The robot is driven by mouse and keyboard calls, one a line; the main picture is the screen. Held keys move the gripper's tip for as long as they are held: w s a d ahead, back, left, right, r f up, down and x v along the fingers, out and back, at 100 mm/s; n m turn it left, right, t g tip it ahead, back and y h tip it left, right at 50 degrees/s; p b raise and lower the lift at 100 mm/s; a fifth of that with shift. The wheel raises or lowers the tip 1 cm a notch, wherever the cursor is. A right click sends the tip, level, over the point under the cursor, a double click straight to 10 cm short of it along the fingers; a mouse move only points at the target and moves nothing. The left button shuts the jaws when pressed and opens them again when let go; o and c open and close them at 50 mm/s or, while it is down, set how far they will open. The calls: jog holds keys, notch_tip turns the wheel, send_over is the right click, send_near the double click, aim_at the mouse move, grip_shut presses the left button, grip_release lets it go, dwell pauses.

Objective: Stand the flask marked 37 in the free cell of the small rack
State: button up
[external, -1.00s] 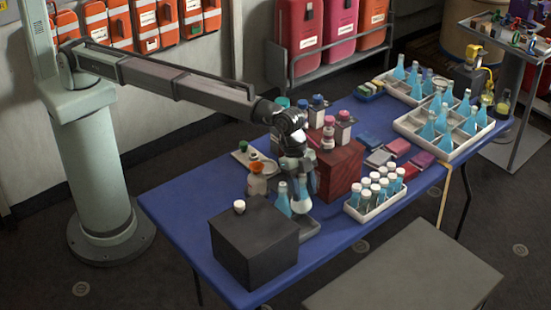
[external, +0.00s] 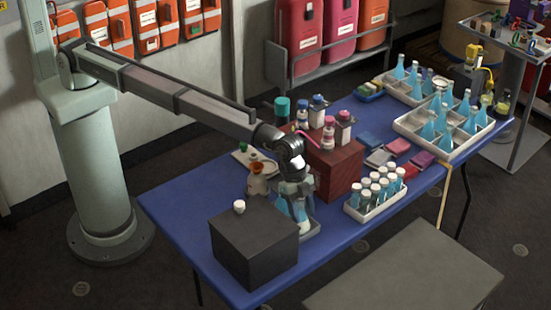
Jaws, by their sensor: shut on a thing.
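My gripper (external: 298,190) points down behind the black box and is shut on a blue flask (external: 302,211). The number on this flask is too small to read. The flask is roughly upright, low over or in a small grey rack (external: 311,231) that is mostly hidden by the black box and my gripper. I cannot tell whether the flask's base touches the rack. Another blue flask (external: 281,206) shows in part just left of the held one. The rack's cells are not visible.
A black box (external: 254,250) stands in front and left, a dark red crate (external: 338,176) with bottles behind and right. A white tray (external: 378,209) of capped vials is to the right. Larger racks (external: 453,150) with blue flasks stand at the far right. Blue table (external: 185,212) is bare at left.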

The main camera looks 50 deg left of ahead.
jog(key=o, duration=0.9)
jog(key=shift+f, duration=0.1)
jog(key=v, duration=1.2)
